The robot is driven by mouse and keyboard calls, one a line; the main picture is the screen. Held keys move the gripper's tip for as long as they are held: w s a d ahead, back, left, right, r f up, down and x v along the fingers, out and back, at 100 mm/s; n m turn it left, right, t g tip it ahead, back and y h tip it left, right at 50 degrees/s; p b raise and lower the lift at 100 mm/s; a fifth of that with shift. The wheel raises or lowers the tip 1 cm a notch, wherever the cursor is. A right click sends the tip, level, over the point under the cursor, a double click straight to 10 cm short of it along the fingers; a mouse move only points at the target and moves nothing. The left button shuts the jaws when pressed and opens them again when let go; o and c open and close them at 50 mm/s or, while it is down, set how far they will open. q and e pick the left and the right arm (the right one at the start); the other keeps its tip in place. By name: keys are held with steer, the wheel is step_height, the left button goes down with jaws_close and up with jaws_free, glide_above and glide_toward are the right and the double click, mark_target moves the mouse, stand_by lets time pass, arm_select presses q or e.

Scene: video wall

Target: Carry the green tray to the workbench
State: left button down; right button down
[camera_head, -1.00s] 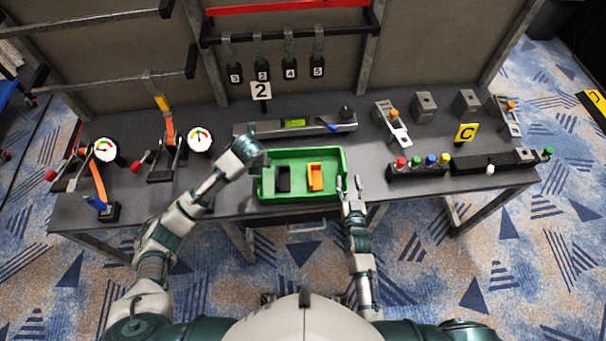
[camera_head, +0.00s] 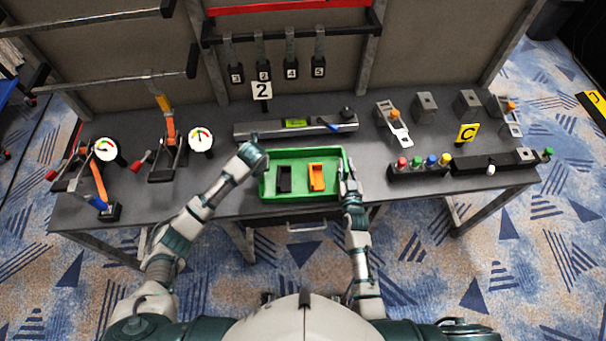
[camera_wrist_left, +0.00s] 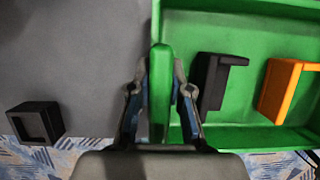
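The green tray (camera_head: 300,194) is at the front middle of the workbench (camera_head: 225,203), close to its edge. I cannot tell whether it rests on the top. It holds a black block (camera_head: 284,180) and an orange block (camera_head: 316,176); both also show in the left wrist view, the black one (camera_wrist_left: 212,82) and the orange one (camera_wrist_left: 283,88). My left gripper (camera_wrist_left: 160,70) has its fingers on both sides of the tray's left wall and looks shut on it. My right gripper (camera_head: 348,172) is at the tray's right wall; its finger gap is too small to make out.
A grey bar with a green level (camera_head: 295,123) lies just behind the tray. Toggle clamps and gauges (camera_head: 200,140) stand at left. A button box (camera_head: 418,167) and a black fixture (camera_head: 490,163) are at right. Bare bench top lies between the tray and the button box.

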arm_select(q)
steer(key=shift+a, duration=0.15)
arm_select(e)
steer(key=shift+a, duration=0.15)
steer(key=shift+r, duration=0.15)
